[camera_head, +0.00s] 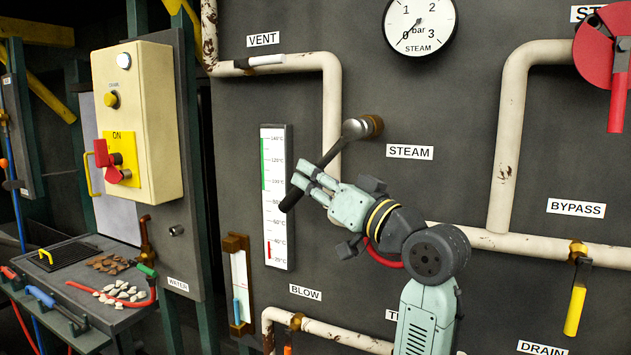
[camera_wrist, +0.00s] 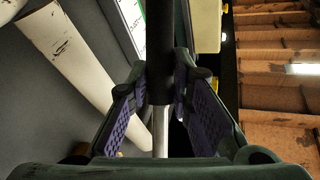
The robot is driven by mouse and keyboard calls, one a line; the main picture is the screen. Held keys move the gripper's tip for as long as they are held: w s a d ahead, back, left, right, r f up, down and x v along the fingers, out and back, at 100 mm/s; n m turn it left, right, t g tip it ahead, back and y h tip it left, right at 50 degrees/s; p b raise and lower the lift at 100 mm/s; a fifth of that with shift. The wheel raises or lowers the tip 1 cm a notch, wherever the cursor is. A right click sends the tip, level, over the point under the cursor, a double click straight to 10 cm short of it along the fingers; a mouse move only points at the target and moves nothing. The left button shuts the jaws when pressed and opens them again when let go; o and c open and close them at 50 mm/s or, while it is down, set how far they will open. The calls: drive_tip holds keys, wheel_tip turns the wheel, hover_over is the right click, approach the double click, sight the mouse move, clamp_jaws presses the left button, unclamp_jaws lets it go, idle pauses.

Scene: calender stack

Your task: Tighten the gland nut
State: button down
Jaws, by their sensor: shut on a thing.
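A spanner (camera_head: 332,155) with a black grip and a steel shaft slants up to the right across the panel. Its head sits at the brass gland nut (camera_head: 375,125), left of and above the STEAM label (camera_head: 410,152). Whether the head is fully seated on the nut cannot be told. My gripper (camera_head: 308,182) is shut on the spanner's handle near its lower left end. In the wrist view, the black handle (camera_wrist: 160,50) runs between the purple finger pads, with the steel shaft below. The gland nut is not clear in the wrist view.
A white pipe (camera_head: 332,105) runs behind the spanner. A tall thermometer (camera_head: 277,200) is close to the handle's end. The steam gauge (camera_head: 420,25) is above, and a yellow drain lever (camera_head: 575,311) is at right. A beige switch box (camera_head: 135,120) stands at left.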

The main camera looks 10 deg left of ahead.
drive_tip(key=shift+w+a+r+m+t+b, duration=0.1)
drive_tip(key=shift+a+r+m+t+b, duration=0.2)
drive_tip(key=shift+a+t+b, duration=0.1)
idle(0.4)
drive_tip(key=shift+w+a+r+y+b, duration=0.1)
drive_tip(key=shift+a+y+b, duration=0.1)
drive_tip(key=shift+y+b, duration=0.2)
drive_tip(key=shift+a+r+m+t, duration=0.1)
drive_tip(key=shift+r+m+t, duration=0.1)
drive_tip(key=shift+m+t, duration=0.1)
drive_tip(key=shift+a+t, duration=0.1)
drive_tip(key=shift+t, duration=0.2)
drive_tip(key=shift+w+a+r+m+y+b, duration=0.1)
drive_tip(key=shift+a+r+m+y+b, duration=0.05)
drive_tip(key=shift+r+m+y+b, duration=0.2)
